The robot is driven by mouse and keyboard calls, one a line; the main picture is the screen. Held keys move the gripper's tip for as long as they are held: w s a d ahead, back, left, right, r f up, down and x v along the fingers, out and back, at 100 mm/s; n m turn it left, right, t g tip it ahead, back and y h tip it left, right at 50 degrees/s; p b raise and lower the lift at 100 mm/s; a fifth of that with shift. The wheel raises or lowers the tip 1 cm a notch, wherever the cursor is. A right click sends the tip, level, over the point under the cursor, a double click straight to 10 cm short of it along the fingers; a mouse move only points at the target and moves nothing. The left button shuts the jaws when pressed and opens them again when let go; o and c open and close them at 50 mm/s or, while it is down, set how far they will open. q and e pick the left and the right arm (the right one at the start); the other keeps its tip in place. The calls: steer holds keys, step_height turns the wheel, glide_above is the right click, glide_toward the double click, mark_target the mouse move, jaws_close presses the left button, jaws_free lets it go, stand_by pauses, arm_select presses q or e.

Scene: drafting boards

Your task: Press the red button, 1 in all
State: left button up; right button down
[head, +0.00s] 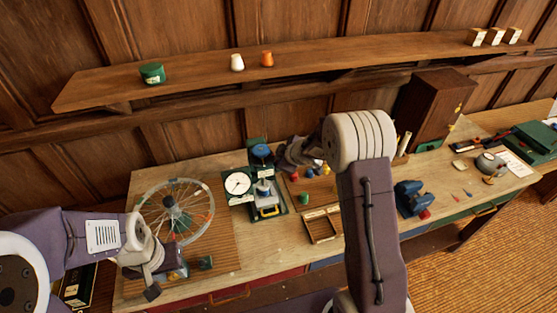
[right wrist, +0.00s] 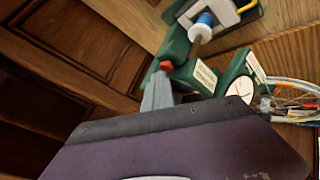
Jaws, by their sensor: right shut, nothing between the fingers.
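The red button (right wrist: 166,66) shows in the right wrist view on the edge of a green device (right wrist: 190,72) with a white label. My right gripper (right wrist: 158,84) is shut and empty, its grey fingertips right at the red button. I cannot tell whether they touch it or press it. In the head view the button cannot be made out. The dark wrist of my right arm shows there just right of the blue-topped device (head: 262,152). My left gripper (head: 152,291) is low at the left, near the front of the bench, and its jaw opening is not clear.
A white dial gauge (head: 238,183) stands beside the device. A spoked wheel (head: 176,208) lies to the left on the bench. A wooden tray (head: 320,228) and a blue vise (head: 410,198) are to the right. A wall shelf (head: 200,70) runs above.

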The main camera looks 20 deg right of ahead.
steer(key=shift+s+f, duration=0.15)
steer(key=shift+f, duration=0.1)
steer(key=shift+r, duration=0.1)
steer(key=shift+r+p, duration=0.55)
steer(key=shift+p, duration=0.05)
steer(key=r+p, duration=0.4)
steer(key=shift+w+r, duration=0.2)
steer(key=shift+r, duration=0.05)
steer(key=shift+f, duration=0.1)
steer(key=shift+w, duration=0.1)
